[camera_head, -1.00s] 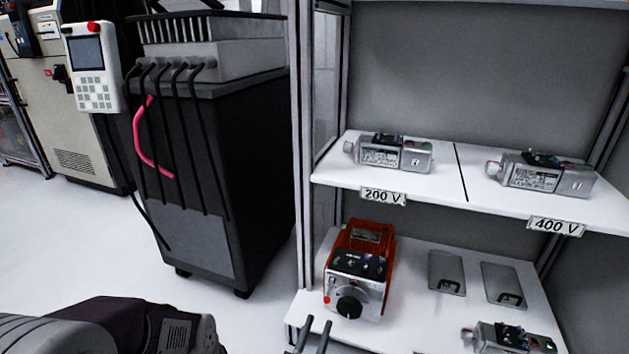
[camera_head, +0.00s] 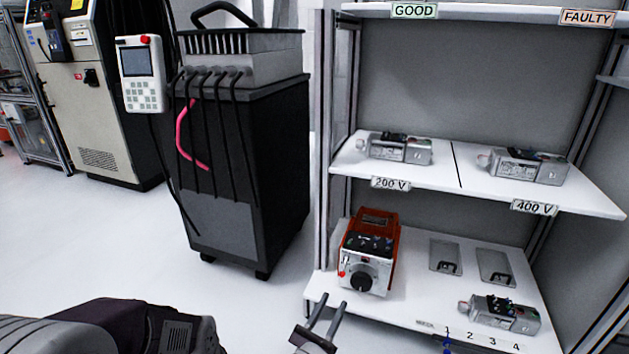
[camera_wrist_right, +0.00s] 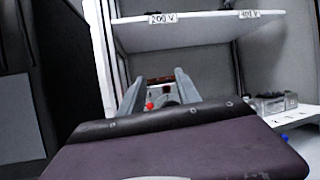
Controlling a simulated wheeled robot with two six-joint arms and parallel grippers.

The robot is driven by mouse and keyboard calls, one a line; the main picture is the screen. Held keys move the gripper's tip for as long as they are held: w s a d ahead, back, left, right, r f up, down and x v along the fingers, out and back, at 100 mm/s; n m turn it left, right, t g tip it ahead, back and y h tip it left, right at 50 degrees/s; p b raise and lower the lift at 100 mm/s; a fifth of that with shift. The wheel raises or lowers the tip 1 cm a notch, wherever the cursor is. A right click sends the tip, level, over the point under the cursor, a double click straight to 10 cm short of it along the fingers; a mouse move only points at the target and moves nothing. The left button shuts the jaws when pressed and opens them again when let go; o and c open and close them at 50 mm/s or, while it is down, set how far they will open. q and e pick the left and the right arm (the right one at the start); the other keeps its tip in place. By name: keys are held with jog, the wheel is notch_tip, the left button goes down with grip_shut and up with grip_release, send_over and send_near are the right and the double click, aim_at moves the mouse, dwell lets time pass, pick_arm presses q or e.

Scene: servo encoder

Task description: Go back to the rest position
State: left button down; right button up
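My right gripper (camera_head: 325,318) is at the bottom of the head view, in front of the lower shelf's left corner. Its two fingers are apart with nothing between them. They also stand apart in the right wrist view (camera_wrist_right: 158,92), with the orange and silver device partly visible behind them. A dark arm part of mine fills the lower left of the head view; no left gripper fingers show. The orange and silver device (camera_head: 367,255) with a black knob stands on the lower shelf (camera_head: 400,310).
Silver servo units sit on the middle shelf by 200 V (camera_head: 400,148) and 400 V (camera_head: 527,166). Another (camera_head: 503,313) lies on the lower shelf near numbers. GOOD (camera_head: 414,10) and FAULTY (camera_head: 586,17) labels mark the top shelf. A black cabinet (camera_head: 245,170) stands left; the floor before it is open.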

jog(key=w+d+r+m+g+h+p, duration=0.1)
jog(key=d+r+m+g+h+p, duration=0.3)
jog(key=d+r, duration=0.5)
jog(key=w+d+r+m+g+h+p, duration=0.1)
jog(key=d+r+m+g+h+p, duration=0.3)
jog(key=r, duration=0.8)
jog(key=s+d+r+m+g+y+p, duration=0.2)
jog(key=s+d+r+m+g+p, duration=0.45)
jog(key=d, duration=0.65)
jog(key=s+d+r+m+g+y+p, duration=0.3)
jog(key=s+m+g+y, duration=0.4)
jog(key=s, duration=0.6)
jog(key=s+a+f+m+y+p, duration=0.2)
jog(key=s+a+f+m+y, duration=0.25)
jog(key=s+a+y, duration=0.4)
jog(key=w+a+f+m+t+y, duration=0.3)
jog(key=w+a+f+m, duration=0.15)
jog(key=a, duration=0.25)
notch_tip(320, 180, up, 38)
jog(key=p, duration=3.7)
jog(key=shift+s+f, duration=0.15)
jog(key=shift+s, duration=0.3)
